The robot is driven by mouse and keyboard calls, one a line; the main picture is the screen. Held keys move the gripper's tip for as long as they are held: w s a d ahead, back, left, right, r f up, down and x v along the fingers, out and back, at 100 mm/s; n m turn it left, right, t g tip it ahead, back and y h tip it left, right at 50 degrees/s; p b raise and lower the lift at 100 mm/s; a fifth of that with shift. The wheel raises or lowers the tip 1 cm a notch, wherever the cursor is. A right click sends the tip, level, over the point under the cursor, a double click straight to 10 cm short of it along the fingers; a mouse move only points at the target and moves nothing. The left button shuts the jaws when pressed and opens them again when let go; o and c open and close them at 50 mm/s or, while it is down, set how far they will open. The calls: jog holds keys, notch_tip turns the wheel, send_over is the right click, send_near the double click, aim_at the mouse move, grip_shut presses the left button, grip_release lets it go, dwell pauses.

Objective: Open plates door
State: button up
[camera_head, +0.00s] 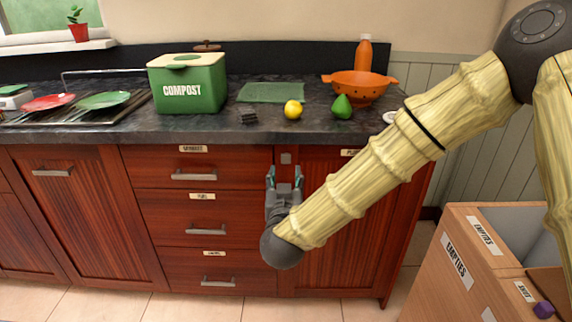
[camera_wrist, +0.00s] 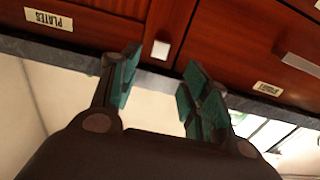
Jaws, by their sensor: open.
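The plates door (camera_head: 345,255) is a reddish wood cabinet door at the right end of the counter and looks closed. Its small pale square handle (camera_head: 286,158) sits at the top left of the door, and it also shows in the wrist view (camera_wrist: 160,50). The "PLATES" label (camera_wrist: 48,20) appears upside down in the wrist view; my arm partly covers it in the head view. My gripper (camera_head: 285,178) is open and empty, just below the handle in the head view. In the wrist view its teal fingertips (camera_wrist: 160,75) stand either side of the handle's line, and I see no contact.
Labelled drawers (camera_head: 200,218) with bar handles lie left of the door. The counter (camera_head: 330,128) above holds a compost bin (camera_head: 188,95), a lemon (camera_head: 293,109), a green pear-like fruit (camera_head: 342,108) and an orange colander (camera_head: 360,88). An "EMPTIES" box (camera_head: 455,262) stands at lower right.

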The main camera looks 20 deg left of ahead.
aim_at(286, 159)
jog(key=x, duration=0.9)
jog(key=shift+w+f+b, duration=0.1)
jog(key=shift+w+b, duration=0.25)
jog(key=shift+b, duration=0.05)
grip_shut()
